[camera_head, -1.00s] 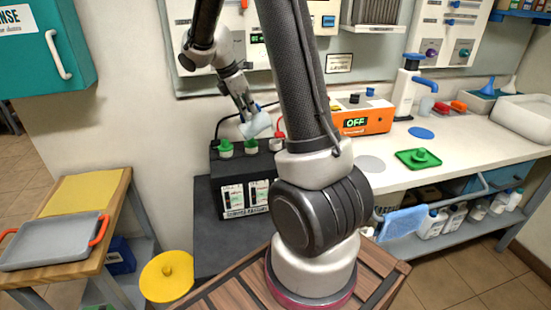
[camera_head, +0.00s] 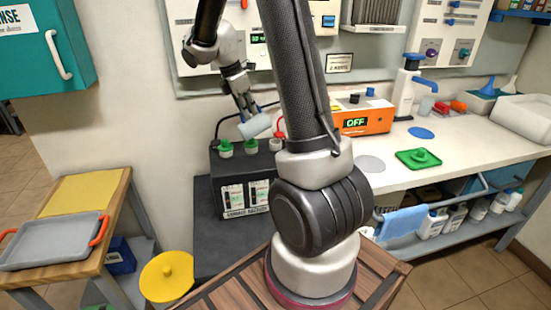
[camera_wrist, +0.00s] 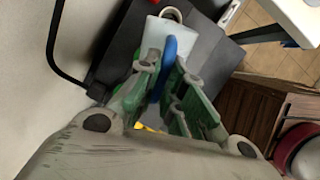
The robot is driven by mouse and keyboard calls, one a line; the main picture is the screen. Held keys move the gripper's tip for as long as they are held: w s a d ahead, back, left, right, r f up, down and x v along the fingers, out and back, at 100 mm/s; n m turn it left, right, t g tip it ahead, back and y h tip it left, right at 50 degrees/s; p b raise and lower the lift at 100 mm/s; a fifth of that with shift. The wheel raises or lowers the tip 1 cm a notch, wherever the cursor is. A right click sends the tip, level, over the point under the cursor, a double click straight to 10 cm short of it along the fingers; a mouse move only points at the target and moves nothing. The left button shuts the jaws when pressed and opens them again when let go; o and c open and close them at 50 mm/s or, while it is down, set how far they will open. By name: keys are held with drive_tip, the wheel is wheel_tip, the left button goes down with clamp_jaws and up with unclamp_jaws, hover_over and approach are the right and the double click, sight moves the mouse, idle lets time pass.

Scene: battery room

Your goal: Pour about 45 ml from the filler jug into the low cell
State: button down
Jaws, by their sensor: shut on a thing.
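My gripper (camera_head: 247,110) is shut on the blue handle (camera_wrist: 168,65) of the pale, translucent filler jug (camera_head: 255,126). The jug is tipped well over and held above the battery (camera_head: 232,198), apart from its top. It also shows in the wrist view (camera_wrist: 152,42), with a pale ring (camera_wrist: 172,14) just beyond its far end. Green caps sit on the left cell (camera_head: 225,149) and the middle cell (camera_head: 250,147). The right cell (camera_head: 277,146) shows a pale neck with no green cap. I cannot see any stream or the liquid level.
A black cable and a red cable (camera_head: 280,128) run close to the battery. An orange charger (camera_head: 365,121) reading OFF stands on the white bench, right of my arm. A green tray (camera_head: 403,155) lies on the bench. The wall is close behind the battery.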

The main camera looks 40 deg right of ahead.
sight(240, 125)
idle(0.4)
drive_tip(key=h, duration=0.1)
drive_tip(key=a+h, duration=0.1)
drive_tip(key=shift+w+a+r+h, duration=0.15)
drive_tip(key=shift+a+r+h, duration=0.1)
drive_tip(key=shift+h, duration=0.15)
drive_tip(key=shift+r+h, duration=0.1)
drive_tip(key=shift+h, duration=0.5)
drive_tip(key=shift+w+a+r+g+h+b, duration=0.1)
drive_tip(key=shift+a+g+h+b, duration=0.1)
drive_tip(key=shift+h+b, duration=0.35)
drive_tip(key=shift+w+a+g+h+b, duration=0.1)
drive_tip(key=shift+a+h+b, duration=0.2)
drive_tip(key=shift+h, duration=0.45)
drive_tip(key=shift+d, duration=0.1)
drive_tip(key=shift+a+f+h+b, duration=0.4)
drive_tip(key=shift+a+h+b, duration=0.05)
drive_tip(key=shift+h, duration=0.05)
drive_tip(key=shift+w+a+f+n+h+b, duration=0.1)
drive_tip(key=shift+a+f+n+h+b, duration=0.1)
drive_tip(key=shift+a+f+h+b, duration=0.7)
drive_tip(key=shift+w+a+f+n+h+b, duration=0.15)
drive_tip(key=shift+a+f+h+b, duration=0.25)
drive_tip(key=shift+h+b, duration=0.55)
drive_tip(key=shift+w+a+f+n+h+b, duration=0.1)
drive_tip(key=shift+a+f+n+h+b, duration=0.15)
drive_tip(key=shift+a+f+h+b, duration=0.7)
